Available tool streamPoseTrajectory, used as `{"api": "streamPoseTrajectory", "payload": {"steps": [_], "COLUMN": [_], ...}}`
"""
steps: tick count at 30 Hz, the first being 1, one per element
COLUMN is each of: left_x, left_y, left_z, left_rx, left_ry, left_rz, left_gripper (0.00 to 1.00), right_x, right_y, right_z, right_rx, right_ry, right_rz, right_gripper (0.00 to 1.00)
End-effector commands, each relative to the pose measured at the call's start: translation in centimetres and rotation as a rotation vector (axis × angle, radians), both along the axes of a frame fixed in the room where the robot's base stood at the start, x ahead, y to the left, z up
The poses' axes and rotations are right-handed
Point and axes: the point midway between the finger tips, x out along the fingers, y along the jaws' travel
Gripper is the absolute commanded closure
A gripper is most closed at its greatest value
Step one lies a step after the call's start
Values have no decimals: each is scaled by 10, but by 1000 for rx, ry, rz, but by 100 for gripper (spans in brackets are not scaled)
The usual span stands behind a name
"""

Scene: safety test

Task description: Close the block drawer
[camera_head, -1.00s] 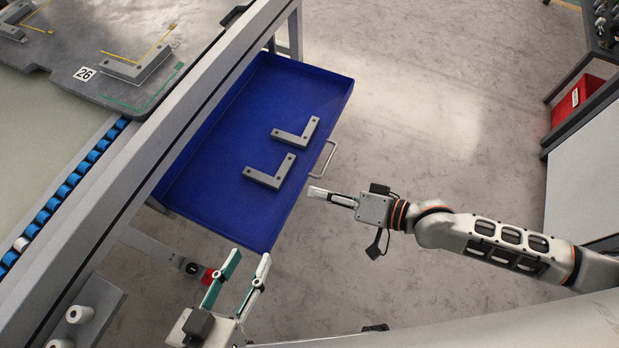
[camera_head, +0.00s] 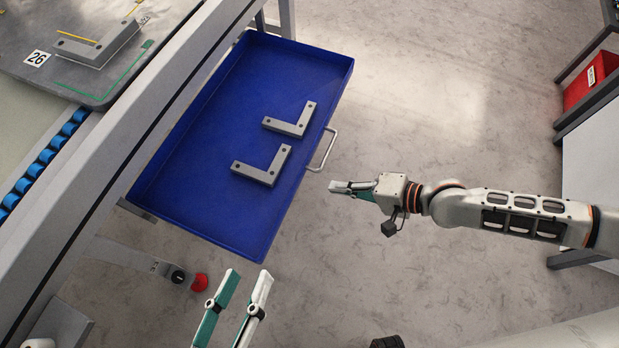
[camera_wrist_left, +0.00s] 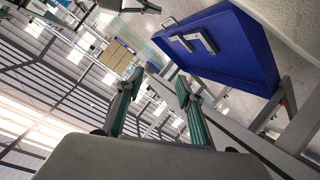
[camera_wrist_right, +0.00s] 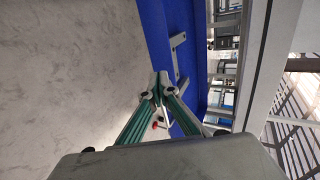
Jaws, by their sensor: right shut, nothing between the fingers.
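The blue drawer (camera_head: 215,185) is pulled out from under the workbench in the head view. Two grey L-shaped blocks (camera_head: 290,120) (camera_head: 262,166) lie in it. Its metal handle (camera_head: 325,150) is on the right side. My right gripper (camera_head: 334,187) is shut and empty, just below and right of the handle, apart from it. In the right wrist view the gripper (camera_wrist_right: 158,78) is in front of the drawer side (camera_wrist_right: 155,35). My left gripper (camera_head: 248,276) is open and empty below the drawer's near corner. The left wrist view shows its fingers (camera_wrist_left: 155,80) apart and the drawer (camera_wrist_left: 235,50) beyond.
The workbench (camera_head: 120,150) runs along the left, with a grey plate marked 26 (camera_head: 85,80) on top. A red knob (camera_head: 200,283) sits below the drawer. A red bin (camera_head: 590,82) stands on a rack at the far right. The floor (camera_head: 450,90) right of the drawer is clear.

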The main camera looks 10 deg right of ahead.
Motion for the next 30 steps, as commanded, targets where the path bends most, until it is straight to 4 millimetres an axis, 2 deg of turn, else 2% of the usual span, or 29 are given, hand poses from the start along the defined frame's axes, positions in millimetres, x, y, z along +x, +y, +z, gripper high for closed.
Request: {"api": "streamPoseTrajectory", "payload": {"steps": [1,7,12,18,30], "left_x": [-2,-4,-3,-3,-2], "left_y": [-2,-8,-8,-8,-9], "left_z": [-3,-4,-2,-1,0], "left_rx": [-15,-83,-87,-97,-100], "left_ry": [10,31,25,25,24], "left_rz": [6,32,35,41,41], "left_gripper": [63,63,63,63,63], "right_x": [2,19,33,39,40], "right_y": [10,38,58,68,69], "right_z": [-9,-29,-24,-24,-24], "right_rx": [2,0,1,-1,-1], "right_ry": [6,5,-1,0,0], "right_rz": [1,2,1,1,1], "right_gripper": [100,100,100,100,100]}}
